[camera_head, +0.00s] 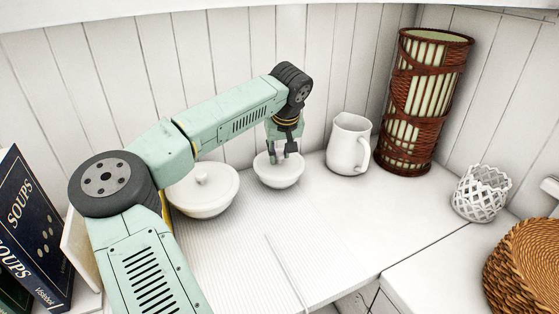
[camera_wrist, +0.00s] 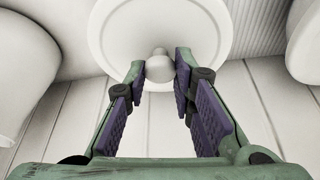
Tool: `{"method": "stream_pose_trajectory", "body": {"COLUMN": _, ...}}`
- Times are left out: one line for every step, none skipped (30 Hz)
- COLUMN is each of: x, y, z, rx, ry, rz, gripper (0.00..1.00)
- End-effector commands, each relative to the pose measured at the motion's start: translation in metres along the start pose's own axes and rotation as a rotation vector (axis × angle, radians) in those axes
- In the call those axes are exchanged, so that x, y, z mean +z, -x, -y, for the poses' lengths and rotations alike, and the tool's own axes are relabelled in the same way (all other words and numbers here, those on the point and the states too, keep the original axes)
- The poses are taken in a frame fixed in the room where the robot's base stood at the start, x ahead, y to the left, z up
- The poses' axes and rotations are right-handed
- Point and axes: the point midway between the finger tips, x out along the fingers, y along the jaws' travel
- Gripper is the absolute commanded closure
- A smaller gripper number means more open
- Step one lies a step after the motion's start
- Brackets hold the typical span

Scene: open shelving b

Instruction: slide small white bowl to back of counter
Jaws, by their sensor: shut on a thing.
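The small white bowl (camera_head: 279,177) stands upright on the counter (camera_head: 330,220), close to the back wall. My gripper (camera_head: 283,156) points down into it from above. In the wrist view the bowl (camera_wrist: 115,30) shows as a round white shape with a small knob in its middle. The tips of my gripper (camera_wrist: 160,72) are on both sides of this knob, shut on it. The exact contact is hard to make out.
A larger lidded white bowl (camera_head: 205,192) stands close on the left. A white pitcher (camera_head: 349,146) stands on the right, with a tall wicker lamp (camera_head: 424,105) behind it. A white lattice cup (camera_head: 481,194) is farther right. The counter's front middle is clear.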

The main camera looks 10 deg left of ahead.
Motion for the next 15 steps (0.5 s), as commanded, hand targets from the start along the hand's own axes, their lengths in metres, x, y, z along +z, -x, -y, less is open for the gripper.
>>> {"method": "stream_pose_trajectory", "body": {"x": 0.0001, "y": -0.0007, "z": 0.0005, "rx": -0.001, "ry": 0.001, "rz": 0.0, "gripper": 0.75}}
{"method": "stream_pose_trajectory", "body": {"x": 0.0001, "y": -0.0007, "z": 0.0005, "rx": -0.001, "ry": 0.001, "rz": 0.0, "gripper": 0.73}}
{"method": "stream_pose_trajectory", "body": {"x": 0.0001, "y": -0.0007, "z": 0.0005, "rx": -0.001, "ry": 0.001, "rz": 0.0, "gripper": 0.7}}
{"method": "stream_pose_trajectory", "body": {"x": 0.0001, "y": -0.0006, "z": 0.0005, "rx": -0.001, "ry": 0.001, "rz": 0.0, "gripper": 0.68}}
{"method": "stream_pose_trajectory", "body": {"x": 0.0001, "y": -0.0006, "z": 0.0005, "rx": -0.001, "ry": 0.001, "rz": 0.0, "gripper": 0.66}}
{"method": "stream_pose_trajectory", "body": {"x": 0.0001, "y": -0.0005, "z": 0.0004, "rx": -0.001, "ry": 0.0, "rz": 0.0, "gripper": 0.64}}
{"method": "stream_pose_trajectory", "body": {"x": 0.0001, "y": -0.0004, "z": 0.0003, "rx": -0.001, "ry": 0.0, "rz": 0.0, "gripper": 0.62}}
{"method": "stream_pose_trajectory", "body": {"x": 0.0001, "y": -0.0004, "z": 0.0003, "rx": -0.001, "ry": 0.0, "rz": 0.0, "gripper": 0.6}}
{"method": "stream_pose_trajectory", "body": {"x": 0.0001, "y": -0.0003, "z": 0.0003, "rx": -0.001, "ry": 0.0, "rz": 0.0, "gripper": 0.57}}
{"method": "stream_pose_trajectory", "body": {"x": 0.0001, "y": -0.0002, "z": 0.0002, "rx": 0.0, "ry": 0.0, "rz": 0.0, "gripper": 0.55}}
{"method": "stream_pose_trajectory", "body": {"x": 0.0001, "y": -0.0002, "z": 0.0002, "rx": 0.0, "ry": 0.0, "rz": 0.0, "gripper": 0.53}}
{"method": "stream_pose_trajectory", "body": {"x": 0.0001, "y": -0.0002, "z": 0.0002, "rx": 0.0, "ry": 0.0, "rz": 0.0, "gripper": 0.53}}
{"method": "stream_pose_trajectory", "body": {"x": 0.0001, "y": -0.0001, "z": 0.0002, "rx": 0.0, "ry": 0.0, "rz": 0.0, "gripper": 0.53}}
{"method": "stream_pose_trajectory", "body": {"x": 0.0001, "y": -0.0001, "z": 0.0001, "rx": 0.0, "ry": 0.0, "rz": 0.0, "gripper": 0.53}}
{"method": "stream_pose_trajectory", "body": {"x": 0.0001, "y": 0.0, "z": 0.0001, "rx": 0.0, "ry": 0.0, "rz": 0.0, "gripper": 0.53}}
